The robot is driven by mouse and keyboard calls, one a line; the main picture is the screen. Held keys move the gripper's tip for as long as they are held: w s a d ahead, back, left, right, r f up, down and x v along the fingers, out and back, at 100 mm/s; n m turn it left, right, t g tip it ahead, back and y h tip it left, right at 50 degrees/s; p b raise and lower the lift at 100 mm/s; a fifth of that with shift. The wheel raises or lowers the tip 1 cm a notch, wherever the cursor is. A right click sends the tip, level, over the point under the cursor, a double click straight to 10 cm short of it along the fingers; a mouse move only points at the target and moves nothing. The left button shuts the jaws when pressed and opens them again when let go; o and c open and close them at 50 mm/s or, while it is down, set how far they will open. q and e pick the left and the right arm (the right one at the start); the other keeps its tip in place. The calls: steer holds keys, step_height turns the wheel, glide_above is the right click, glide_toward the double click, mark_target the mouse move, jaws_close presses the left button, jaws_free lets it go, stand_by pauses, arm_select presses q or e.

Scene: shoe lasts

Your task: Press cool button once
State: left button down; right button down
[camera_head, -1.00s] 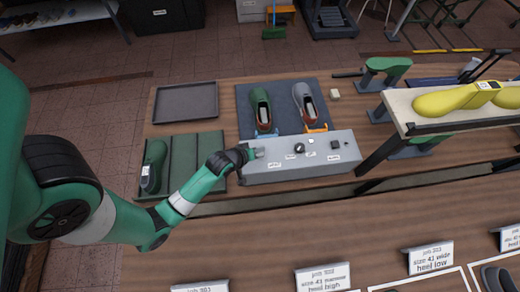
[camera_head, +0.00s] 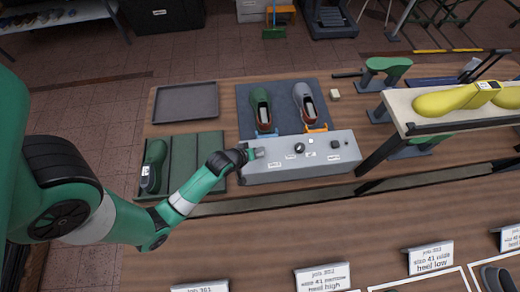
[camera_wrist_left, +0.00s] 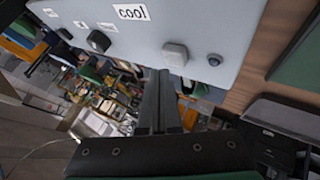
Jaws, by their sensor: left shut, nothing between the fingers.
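In the left wrist view a white label reading "cool" (camera_wrist_left: 130,12) sits near a pale raised button (camera_wrist_left: 176,53). A smaller round button (camera_wrist_left: 214,60) and a dark knob (camera_wrist_left: 98,41) are also on the panel. My left gripper (camera_head: 250,153) is at the box's left end, shut and empty. Its fingers (camera_wrist_left: 160,78) point at the panel just beside the pale button; I cannot tell whether they touch it. My right gripper is not in view.
A green tray (camera_head: 208,150) holding a green shoe last (camera_head: 153,165) lies left of the box. A raised shelf with a yellow last (camera_head: 445,100) is at right.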

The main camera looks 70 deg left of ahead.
arm_select(q)
steer(key=shift+f, duration=0.1)
stand_by(0.6)
steer(key=shift+f, duration=0.35)
steer(key=shift+f+b, duration=0.55)
stand_by(0.5)
steer(key=shift+r, duration=0.1)
steer(key=shift+r+p, duration=0.85)
steer(key=shift+p, duration=0.15)
step_height(320, 180, up, 5)
steer(key=p, duration=0.5)
steer(key=shift+r, duration=0.1)
